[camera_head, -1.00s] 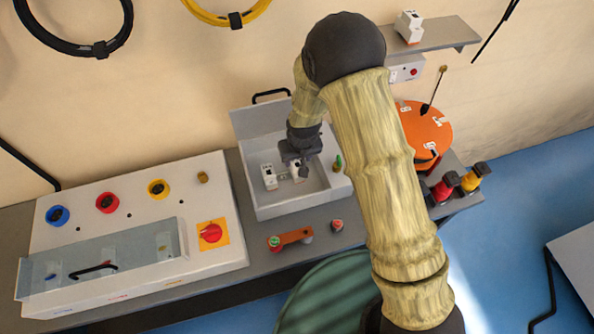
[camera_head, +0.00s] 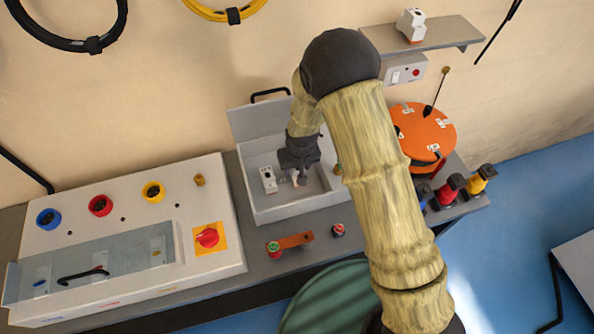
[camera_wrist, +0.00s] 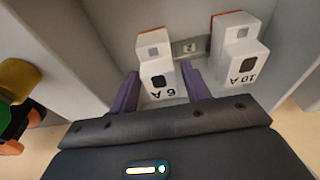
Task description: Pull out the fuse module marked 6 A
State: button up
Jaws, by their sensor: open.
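The white fuse module marked 6 A (camera_wrist: 157,65) stands in a grey open box (camera_head: 283,213). It has a dark square window and an orange-red edge. In the wrist view, my gripper (camera_wrist: 159,77) is open, with one purple finger on each side of this module. I cannot tell whether either finger touches it. In the head view, my gripper (camera_head: 299,172) is inside the box and largely hides that module. A second white module, marked 10 A (camera_wrist: 238,58), stands to the right in the wrist view; it appears left of my gripper in the head view (camera_head: 268,180).
A control panel (camera_head: 120,212) with a clear cover stands left of the box. An orange disc (camera_head: 425,130) is at right. An orange bar (camera_head: 295,240) lies in front. The box walls surround my gripper.

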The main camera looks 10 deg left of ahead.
jog(key=c, duration=0.9)
jog(key=shift+r, duration=0.4)
jog(key=shift+r+p, duration=0.3)
jog(key=shift+p, duration=0.15)
jog(key=shift+r, duration=0.3)
jog(key=shift+r+p, duration=1.75)
jog(key=shift+r, duration=0.65)
